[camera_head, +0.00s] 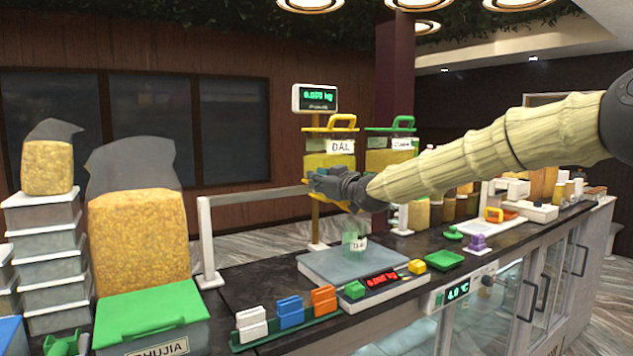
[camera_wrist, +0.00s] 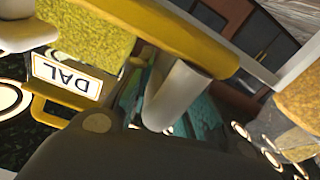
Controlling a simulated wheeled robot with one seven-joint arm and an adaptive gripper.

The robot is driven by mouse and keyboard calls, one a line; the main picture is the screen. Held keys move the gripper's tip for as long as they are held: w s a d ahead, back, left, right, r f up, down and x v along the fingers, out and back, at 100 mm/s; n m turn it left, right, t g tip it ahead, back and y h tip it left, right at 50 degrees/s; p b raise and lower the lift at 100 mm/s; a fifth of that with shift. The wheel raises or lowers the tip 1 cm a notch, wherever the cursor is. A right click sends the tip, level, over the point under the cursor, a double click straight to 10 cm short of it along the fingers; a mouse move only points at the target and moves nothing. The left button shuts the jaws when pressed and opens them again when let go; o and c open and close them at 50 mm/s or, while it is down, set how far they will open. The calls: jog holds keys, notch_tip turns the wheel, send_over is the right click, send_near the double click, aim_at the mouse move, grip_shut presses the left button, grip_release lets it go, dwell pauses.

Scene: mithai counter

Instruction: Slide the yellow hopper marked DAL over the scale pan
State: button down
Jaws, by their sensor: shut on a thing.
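The yellow hopper marked DAL (camera_head: 315,162) hangs upright on a horizontal rail, full of yellow dal, with a yellow handle on top. Its label, yellow frame and dal (camera_wrist: 92,38) fill the upper left of the wrist view. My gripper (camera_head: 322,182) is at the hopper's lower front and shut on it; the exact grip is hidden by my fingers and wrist. The scale pan (camera_head: 325,262) lies on the counter below and in front, with a clear labelled cup (camera_head: 350,243) standing on it. Whether the hopper is directly above the cup cannot be told.
A green-handled hopper (camera_head: 378,160) hangs just right of the DAL hopper. The white rail (camera_head: 250,195) runs left to a post. Coloured blocks in a green rack (camera_head: 283,330) and a green tray (camera_head: 444,260) sit near the scale. Large bags and tubs fill the left.

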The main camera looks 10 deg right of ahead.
jog(key=c, duration=1.4)
grip_release()
jog(key=shift+d, duration=0.1)
jog(key=v, duration=1.2)
